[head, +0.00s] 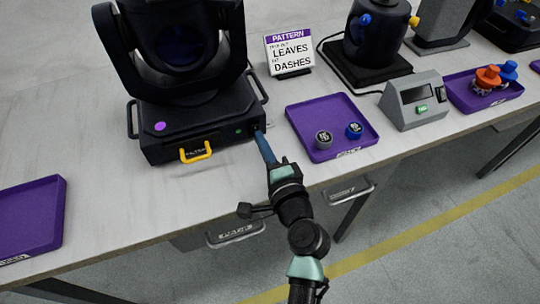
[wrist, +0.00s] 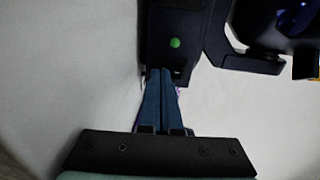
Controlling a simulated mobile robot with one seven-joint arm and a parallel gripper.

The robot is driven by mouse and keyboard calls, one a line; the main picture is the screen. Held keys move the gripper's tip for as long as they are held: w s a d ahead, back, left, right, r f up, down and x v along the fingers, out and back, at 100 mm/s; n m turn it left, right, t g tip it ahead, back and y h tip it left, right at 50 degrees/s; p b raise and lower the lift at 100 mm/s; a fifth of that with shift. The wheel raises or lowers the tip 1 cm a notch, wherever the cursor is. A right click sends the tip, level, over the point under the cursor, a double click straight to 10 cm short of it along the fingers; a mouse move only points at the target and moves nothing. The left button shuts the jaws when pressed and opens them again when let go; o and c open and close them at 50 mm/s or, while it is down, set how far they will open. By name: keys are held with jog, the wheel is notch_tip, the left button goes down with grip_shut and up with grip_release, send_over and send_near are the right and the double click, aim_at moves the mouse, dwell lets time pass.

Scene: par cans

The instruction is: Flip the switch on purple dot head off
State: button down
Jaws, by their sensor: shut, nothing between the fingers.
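The purple dot head is a black moving-head light (head: 195,112) on the table, with a purple dot (head: 159,127) on its base front and a yellow handle (head: 195,152) below. A small green light (head: 238,131) shows at the right of the base front; it also shows in the wrist view (wrist: 175,43). My gripper (head: 259,136) is shut and empty, its blue fingers pointing at the base's right end. In the wrist view the fingertips (wrist: 161,72) are at or very near the base's edge, just below the green light. The switch itself is hidden or too small to make out there.
A purple tray (head: 300,112) with two small knobs lies right of the light. A pattern sign (head: 290,52) stands behind. A grey box with a screen (head: 414,100) is farther right. Another purple tray (head: 30,218) is at the left. The table front left of my arm is clear.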

jog(key=v, duration=1.2)
jog(key=shift+s+d, duration=0.15)
jog(key=shift+s, duration=0.2)
jog(key=shift+r, duration=0.1)
jog(key=w+a+r+n+t, duration=0.1)
jog(key=w+r+n+t, duration=0.2)
jog(key=r, duration=0.6)
jog(key=w+a+r+n+h, duration=0.15)
jog(key=r+n, duration=0.25)
jog(key=r, duration=0.6)
jog(key=w+a+r+n+t, duration=0.1)
jog(key=w+r+n+t, duration=0.2)
jog(key=r, duration=0.6)
jog(key=s+r+n+t+h, duration=0.25)
jog(key=s+r, duration=0.25)
jog(key=r, duration=0.7)
jog(key=s+r+n+t+h, duration=0.1)
jog(key=s+r+n+t, duration=0.15)
jog(key=s+r, duration=0.65)
jog(key=w+r+p, duration=0.2)
jog(key=r+p, duration=0.7)
jog(key=r, duration=0.1)
jog(key=w+r+p, duration=0.2)
jog(key=r+p, duration=0.7)
jog(key=r, duration=0.1)
jog(key=shift+a+m+p, duration=0.3)
jog(key=shift+a+p, duration=0.05)
jog(key=shift+a, duration=0.05)
